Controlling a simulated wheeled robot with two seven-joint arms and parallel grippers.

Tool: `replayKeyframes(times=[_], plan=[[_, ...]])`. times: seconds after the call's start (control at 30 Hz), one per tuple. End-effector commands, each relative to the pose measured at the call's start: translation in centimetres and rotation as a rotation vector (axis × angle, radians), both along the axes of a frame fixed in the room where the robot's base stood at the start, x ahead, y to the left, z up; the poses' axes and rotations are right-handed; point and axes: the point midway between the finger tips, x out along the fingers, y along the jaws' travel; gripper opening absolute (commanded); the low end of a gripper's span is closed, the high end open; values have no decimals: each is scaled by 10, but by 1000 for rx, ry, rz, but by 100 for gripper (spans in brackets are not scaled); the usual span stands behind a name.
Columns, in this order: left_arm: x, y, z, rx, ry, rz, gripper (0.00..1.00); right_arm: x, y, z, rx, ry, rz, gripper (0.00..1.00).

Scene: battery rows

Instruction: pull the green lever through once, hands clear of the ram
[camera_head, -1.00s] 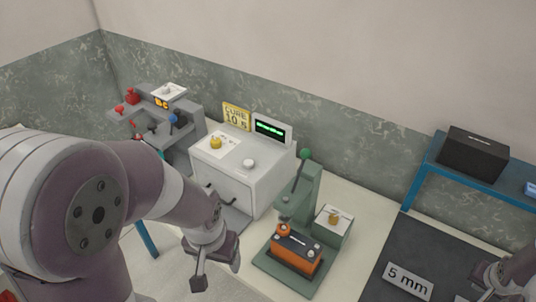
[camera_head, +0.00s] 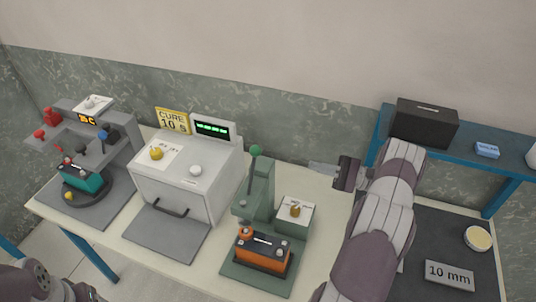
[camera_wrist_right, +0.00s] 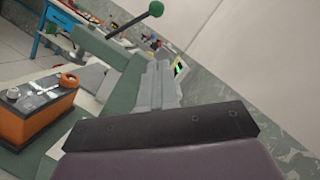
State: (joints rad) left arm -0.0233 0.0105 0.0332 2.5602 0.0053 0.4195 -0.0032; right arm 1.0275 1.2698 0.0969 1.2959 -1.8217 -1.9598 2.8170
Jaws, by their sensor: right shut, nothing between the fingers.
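The green press (camera_head: 262,200) stands on the bench with its lever (camera_head: 253,165) upright, topped by a green ball (camera_head: 255,150). The ball also shows in the right wrist view (camera_wrist_right: 156,9). An orange battery (camera_head: 262,252) with a dark top sits on the press base under the ram, and it shows at the left of the right wrist view (camera_wrist_right: 30,115). My right gripper (camera_head: 312,167) is shut and empty, right of the lever and apart from it. Its closed fingers (camera_wrist_right: 158,85) point toward the press in the wrist view. My left gripper is out of the head view; only part of that arm shows.
A blue shelf (camera_head: 510,160) with a black box (camera_head: 424,123) is right. A dark mat holds a "10 mm" plate (camera_head: 449,275).

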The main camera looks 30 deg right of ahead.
Motion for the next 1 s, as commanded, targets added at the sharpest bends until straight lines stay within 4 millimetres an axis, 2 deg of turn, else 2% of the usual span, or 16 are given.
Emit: replayKeyframes(times=[0.2,0.33,0.77,0.83,1.0], plan=[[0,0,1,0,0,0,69,1,1,1,-2,-1,-1,0],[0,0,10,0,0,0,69,8,10,7,0,-1,-2,0],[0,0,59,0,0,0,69,59,81,30,-2,-1,0,0],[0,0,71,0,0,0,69,58,90,41,-1,0,-2,0],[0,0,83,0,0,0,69,56,105,49,-2,0,-3,0]])
